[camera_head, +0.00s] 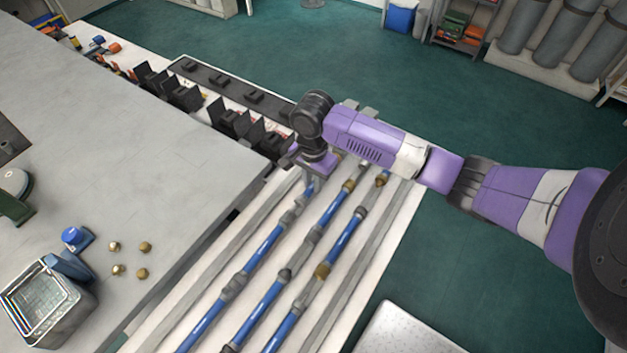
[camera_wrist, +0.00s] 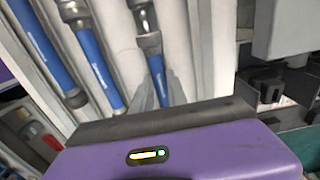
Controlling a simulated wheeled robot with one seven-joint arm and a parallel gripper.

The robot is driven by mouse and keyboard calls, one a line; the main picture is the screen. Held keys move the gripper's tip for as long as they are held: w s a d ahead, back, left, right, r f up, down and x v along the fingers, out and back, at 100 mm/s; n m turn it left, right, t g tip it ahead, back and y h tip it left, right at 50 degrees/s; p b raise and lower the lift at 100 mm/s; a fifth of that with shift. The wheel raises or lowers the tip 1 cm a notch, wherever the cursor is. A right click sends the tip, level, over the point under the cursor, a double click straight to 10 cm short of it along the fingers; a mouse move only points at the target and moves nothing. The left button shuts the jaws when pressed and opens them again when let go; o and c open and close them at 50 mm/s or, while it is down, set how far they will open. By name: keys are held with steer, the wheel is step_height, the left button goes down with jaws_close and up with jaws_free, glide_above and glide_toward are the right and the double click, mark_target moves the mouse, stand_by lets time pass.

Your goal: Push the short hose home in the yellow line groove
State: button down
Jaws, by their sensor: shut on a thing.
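My gripper (camera_head: 312,178) is over the far end of the grooved white panel (camera_head: 378,262). In the wrist view its two grey fingers (camera_wrist: 161,92) are closed around a short blue hose (camera_wrist: 156,67). A grey metal fitting (camera_wrist: 149,42) adjoins that hose. In the head view a small part of the held hose (camera_head: 309,186) shows below my gripper, in line with the leftmost hose run. Its far end and its depth in the groove are hidden. I cannot make out a yellow marking on any groove.
Two more blue hose runs (camera_head: 340,203) (camera_head: 350,232) with grey and brass fittings lie to the right. Black brackets (camera_head: 236,125) stand beyond the panel at the upper left. A grey table (camera_head: 130,205) on the left holds a basket (camera_head: 48,305) and several brass pieces (camera_head: 144,247).

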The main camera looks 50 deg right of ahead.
mark_target(307, 192)
steer(key=shift+a+p, duration=1)
steer(key=shift+a, duration=0.45)
steer(key=c, duration=1.2)
jaws_free()
steer(key=shift+c, duration=0.2)
steer(key=shift+r+b, duration=0.3)
steer(key=shift+r, duration=3.55)
